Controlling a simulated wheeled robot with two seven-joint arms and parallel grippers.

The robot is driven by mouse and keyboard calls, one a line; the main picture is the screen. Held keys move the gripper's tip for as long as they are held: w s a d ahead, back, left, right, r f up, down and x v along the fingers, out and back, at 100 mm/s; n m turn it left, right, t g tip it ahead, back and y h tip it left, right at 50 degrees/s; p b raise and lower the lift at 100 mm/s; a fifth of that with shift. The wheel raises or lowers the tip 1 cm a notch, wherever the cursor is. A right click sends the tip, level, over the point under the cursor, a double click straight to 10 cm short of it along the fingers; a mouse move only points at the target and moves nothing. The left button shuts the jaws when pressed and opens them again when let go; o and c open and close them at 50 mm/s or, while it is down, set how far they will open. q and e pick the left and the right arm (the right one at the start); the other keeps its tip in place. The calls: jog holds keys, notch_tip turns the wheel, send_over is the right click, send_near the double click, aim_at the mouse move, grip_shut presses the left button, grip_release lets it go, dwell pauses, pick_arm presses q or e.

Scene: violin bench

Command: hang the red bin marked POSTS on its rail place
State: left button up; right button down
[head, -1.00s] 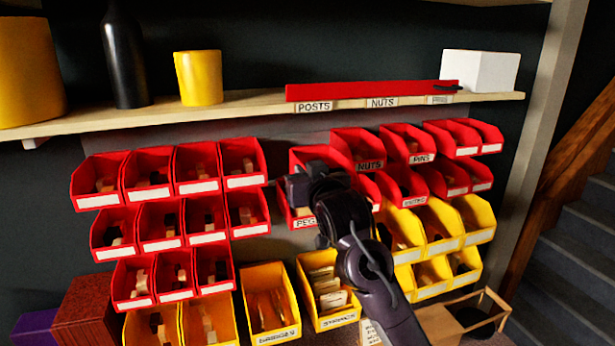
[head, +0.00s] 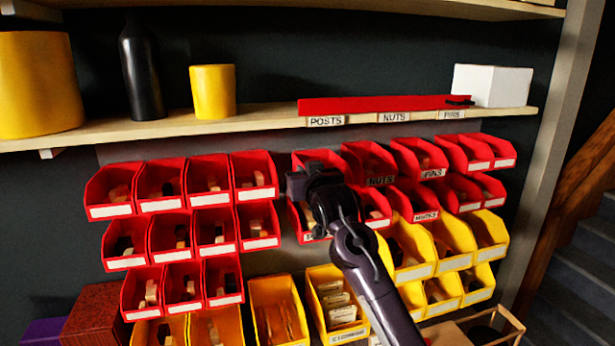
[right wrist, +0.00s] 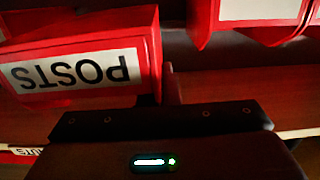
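The red POSTS bin (head: 318,157) is in the top row of the right-hand group of bins in the head view. My right gripper (head: 312,180) covers most of its front. In the right wrist view the same bin (right wrist: 150,45) fills the upper left, its POSTS label upside down. A dark finger of my right gripper (right wrist: 172,85) stands against the bin's side wall; the gripper appears shut on it. The other finger is hidden. The bin's back is hidden, so I cannot tell whether it touches the rail. My left gripper is out of view.
The red shelf strip with the POSTS label (head: 326,121) runs above. The NUTS bin (head: 370,160) is close on the right, and a bin labelled PEGS, partly covered, is below. Several red bins (head: 256,176) stand to the left, with a narrow gap between.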

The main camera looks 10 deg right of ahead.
aim_at(293, 156)
jog(key=shift+w+a, duration=0.15)
jog(key=shift+w, duration=2.6)
jog(key=shift+w+r, duration=0.15)
jog(key=shift+w, duration=1.45)
dwell(0.4)
jog(key=shift+f+b, duration=0.5)
jog(key=shift+f, duration=0.55)
dwell(0.5)
jog(key=c, duration=1.6)
grip_release()
jog(key=shift+o, duration=0.2)
jog(key=shift+s, duration=0.15)
